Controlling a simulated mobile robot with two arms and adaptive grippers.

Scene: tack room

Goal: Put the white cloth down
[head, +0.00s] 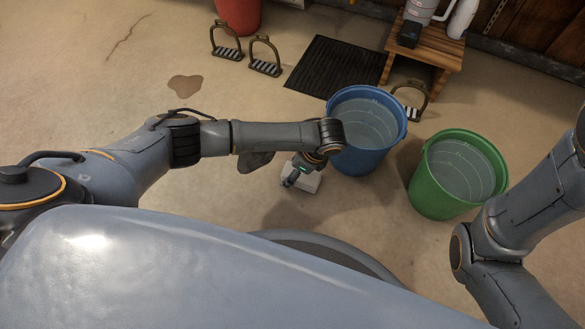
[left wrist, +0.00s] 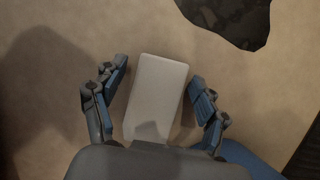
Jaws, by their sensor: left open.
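The white cloth (head: 312,183) is a pale, flat rectangular piece, seemingly on the concrete floor beside the blue bucket. In the left wrist view the cloth (left wrist: 157,90) lies between the spread fingers, with a gap on each side. My left gripper (head: 291,180) points down over it. It is open in the left wrist view (left wrist: 158,92), and neither finger visibly touches the cloth. The cloth's near end is shaded and partly hidden by the gripper. My right arm enters at the right of the head view, but its gripper is out of sight.
A blue bucket (head: 345,162) of water stands just right of my left gripper, and a green bucket (head: 433,195) farther right. A dark grey piece (head: 256,161) lies left of the cloth. Stirrups (head: 264,58), a black mat (head: 337,68) and a wooden stool (head: 433,45) are farther back.

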